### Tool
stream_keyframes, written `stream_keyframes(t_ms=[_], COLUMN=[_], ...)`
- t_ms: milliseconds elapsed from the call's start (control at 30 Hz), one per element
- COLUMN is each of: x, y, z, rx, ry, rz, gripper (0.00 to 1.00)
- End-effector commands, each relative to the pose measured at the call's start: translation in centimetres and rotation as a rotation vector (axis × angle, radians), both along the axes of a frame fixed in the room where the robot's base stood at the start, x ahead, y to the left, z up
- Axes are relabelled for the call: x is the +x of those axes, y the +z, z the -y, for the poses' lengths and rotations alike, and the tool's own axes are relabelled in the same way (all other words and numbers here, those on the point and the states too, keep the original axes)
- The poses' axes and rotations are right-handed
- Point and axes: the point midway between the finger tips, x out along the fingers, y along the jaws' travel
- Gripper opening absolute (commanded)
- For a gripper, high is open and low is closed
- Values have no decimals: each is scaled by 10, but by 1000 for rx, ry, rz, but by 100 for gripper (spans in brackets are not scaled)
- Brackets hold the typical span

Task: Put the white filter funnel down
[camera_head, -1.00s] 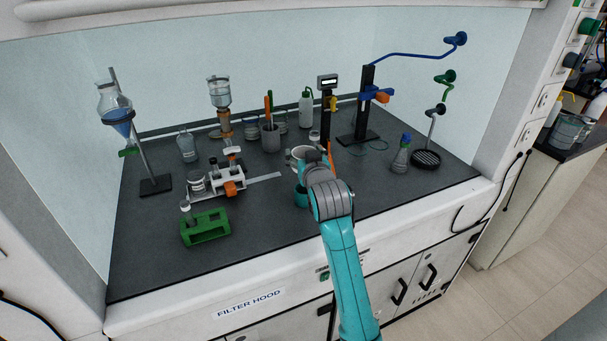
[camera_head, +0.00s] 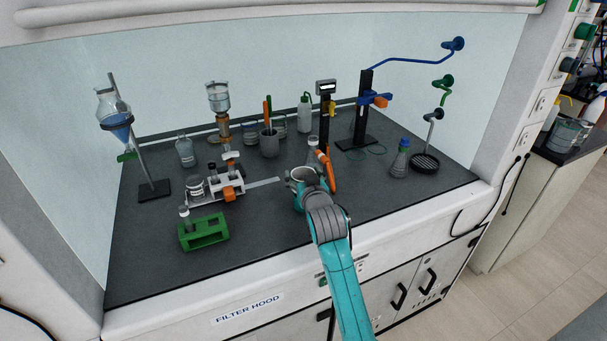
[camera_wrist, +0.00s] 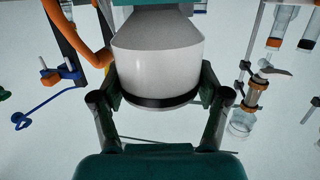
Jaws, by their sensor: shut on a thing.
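The white filter funnel (camera_wrist: 157,62) is a wide white cup with a dark band, filling the upper middle of the wrist view. My gripper (camera_wrist: 158,98) is shut on it, with one dark finger on each side. In the head view the funnel's pale rim (camera_head: 302,174) shows at the end of my arm, over the front middle of the worktop (camera_head: 270,222). My wrist hides part of it, and I cannot tell whether its base touches the worktop.
Worktop right of my gripper is clear, before a blue-capped flask (camera_head: 400,160).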

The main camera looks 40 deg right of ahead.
Motion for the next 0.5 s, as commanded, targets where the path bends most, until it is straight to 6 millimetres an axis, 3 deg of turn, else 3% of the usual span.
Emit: stream_keyframes(t_ms=[300, 333, 433, 500], x=[0, 0, 0, 0], y=[-6, -6, -6, -6], z=[0, 0, 0, 0], rx=[0, 0, 0, 0], ry=[0, 0, 0, 0], rz=[1, 0, 0, 0], gripper=[34, 77, 100, 100])
